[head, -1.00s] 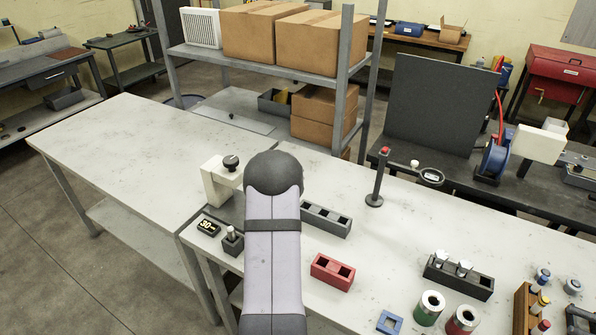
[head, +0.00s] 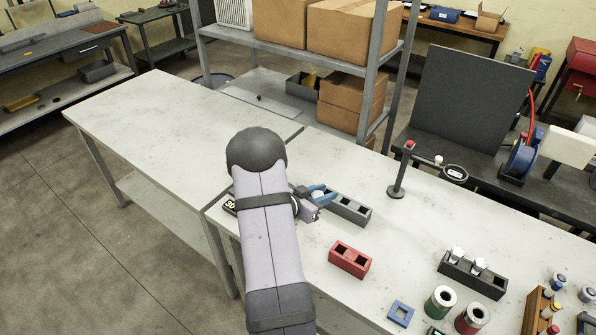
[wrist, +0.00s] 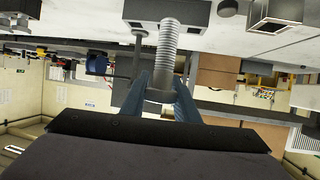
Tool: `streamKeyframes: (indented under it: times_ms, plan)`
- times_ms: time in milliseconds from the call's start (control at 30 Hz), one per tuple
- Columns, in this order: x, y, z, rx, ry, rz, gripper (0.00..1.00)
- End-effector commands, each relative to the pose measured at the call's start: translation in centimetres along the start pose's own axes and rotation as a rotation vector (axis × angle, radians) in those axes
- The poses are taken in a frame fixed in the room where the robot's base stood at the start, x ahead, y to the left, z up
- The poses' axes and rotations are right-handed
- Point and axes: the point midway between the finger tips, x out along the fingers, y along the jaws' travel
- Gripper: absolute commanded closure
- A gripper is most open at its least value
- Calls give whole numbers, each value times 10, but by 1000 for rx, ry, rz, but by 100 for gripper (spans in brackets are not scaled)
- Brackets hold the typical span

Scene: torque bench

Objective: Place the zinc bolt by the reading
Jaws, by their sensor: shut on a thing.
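The reading display (head: 230,206) shows at my arm's left edge, mostly hidden.
A dark rack (head: 490,284) holds pale-headed bolts at the right, behind green and red cans (head: 440,302). A thin post (head: 397,178) stands behind. The table (head: 150,125) on the left is clear.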

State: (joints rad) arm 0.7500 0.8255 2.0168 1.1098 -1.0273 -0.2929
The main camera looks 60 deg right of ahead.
Motion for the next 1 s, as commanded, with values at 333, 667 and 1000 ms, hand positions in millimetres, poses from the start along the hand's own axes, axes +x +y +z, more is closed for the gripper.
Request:
streamKeyframes:
  times_ms: [333, 667, 1000]
  plan:
    - [-14, 109, 1, 139, 2, 322, 100]
    - [-19, 124, -11, 144, 1, 337, 100]
    - [-19, 124, -11, 144, 1, 335, 100]
